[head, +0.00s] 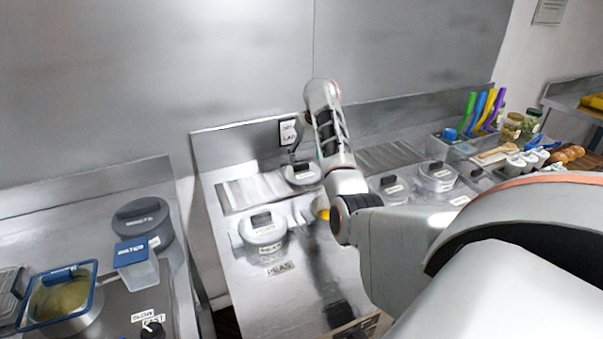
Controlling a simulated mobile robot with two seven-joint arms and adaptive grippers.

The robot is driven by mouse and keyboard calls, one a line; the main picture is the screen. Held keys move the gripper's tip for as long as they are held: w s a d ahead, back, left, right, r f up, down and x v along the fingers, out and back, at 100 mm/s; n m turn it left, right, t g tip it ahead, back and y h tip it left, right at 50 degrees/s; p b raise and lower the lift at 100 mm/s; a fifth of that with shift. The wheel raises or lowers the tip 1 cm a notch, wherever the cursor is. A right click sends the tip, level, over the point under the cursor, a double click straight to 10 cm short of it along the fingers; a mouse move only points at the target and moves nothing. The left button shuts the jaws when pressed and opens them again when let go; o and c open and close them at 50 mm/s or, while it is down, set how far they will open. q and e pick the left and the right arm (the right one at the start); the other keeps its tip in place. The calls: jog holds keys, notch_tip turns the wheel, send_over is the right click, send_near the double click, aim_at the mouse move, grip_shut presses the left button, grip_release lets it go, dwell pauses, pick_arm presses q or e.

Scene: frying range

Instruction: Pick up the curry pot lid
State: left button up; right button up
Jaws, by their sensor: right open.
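Several lidded pots are set in the steel counter, and I cannot read a curry label on any of them. The lidded pot (301,174) at the back, beside my right wrist, may be the curry pot. Its lid looks seated, and my arm hides part of its right side. My right arm reaches in from the right. My right gripper (297,152) shows only as a small dark shape close above that lid; it is open and seems to hold nothing. I cannot tell whether it touches the lid's handle. My left gripper is out of view.
The pot labelled PEAS (263,243) stands in front. Two more lidded pots (437,178) are to the right. A steel backsplash (240,147) closes the back.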

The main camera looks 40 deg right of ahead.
aim_at(302, 166)
jog(key=x, duration=0.4)
jog(key=shift+w+a+f, duration=0.15)
jog(key=shift+w+f, duration=0.1)
jog(key=shift+f, duration=0.1)
jog(key=c, duration=1.2)
jog(key=shift+r, duration=0.1)
jog(key=shift+c, duration=0.2)
